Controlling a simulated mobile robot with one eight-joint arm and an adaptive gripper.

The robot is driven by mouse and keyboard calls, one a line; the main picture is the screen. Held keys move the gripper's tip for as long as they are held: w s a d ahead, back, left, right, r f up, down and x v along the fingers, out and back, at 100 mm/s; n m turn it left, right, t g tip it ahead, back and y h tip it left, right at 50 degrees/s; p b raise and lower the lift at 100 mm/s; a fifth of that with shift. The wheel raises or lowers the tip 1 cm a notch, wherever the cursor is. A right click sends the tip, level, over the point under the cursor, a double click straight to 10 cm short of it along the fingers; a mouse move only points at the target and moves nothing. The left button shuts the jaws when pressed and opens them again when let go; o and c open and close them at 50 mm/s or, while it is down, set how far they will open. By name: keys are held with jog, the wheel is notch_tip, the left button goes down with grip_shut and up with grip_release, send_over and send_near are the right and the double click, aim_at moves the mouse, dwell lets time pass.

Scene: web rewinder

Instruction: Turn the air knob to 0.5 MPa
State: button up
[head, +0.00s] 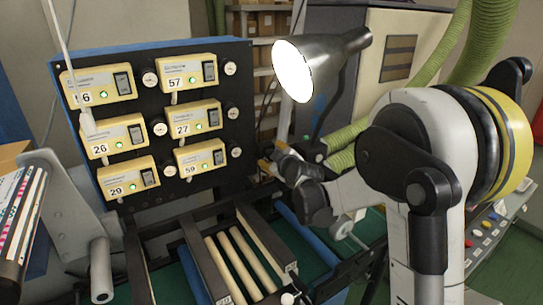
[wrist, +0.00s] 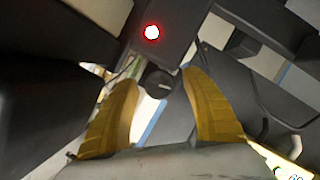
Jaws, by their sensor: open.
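In the wrist view, my gripper (wrist: 159,80) is open, with one yellow ribbed finger on each side. A small dark round knob (wrist: 158,84) shows in the gap between the fingertips, beyond them; I cannot tell whether it is the air knob or whether a finger touches it. No pressure reading is legible. In the head view, my gripper (head: 266,160) is just right of the black panel (head: 150,135), below the lamp. Small round white-faced dials (head: 231,68) sit beside yellow boxes (head: 190,72) on that panel.
A lit lamp (head: 325,60) hangs above my gripper. Wooden rollers (head: 235,262) in a dark frame lie below. Green hoses (head: 345,140) run behind my arm. In the wrist view, a glowing red-rimmed light (wrist: 152,32) is on a dark housing, and dark parts crowd both sides.

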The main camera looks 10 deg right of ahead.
jog(key=v, duration=1.2)
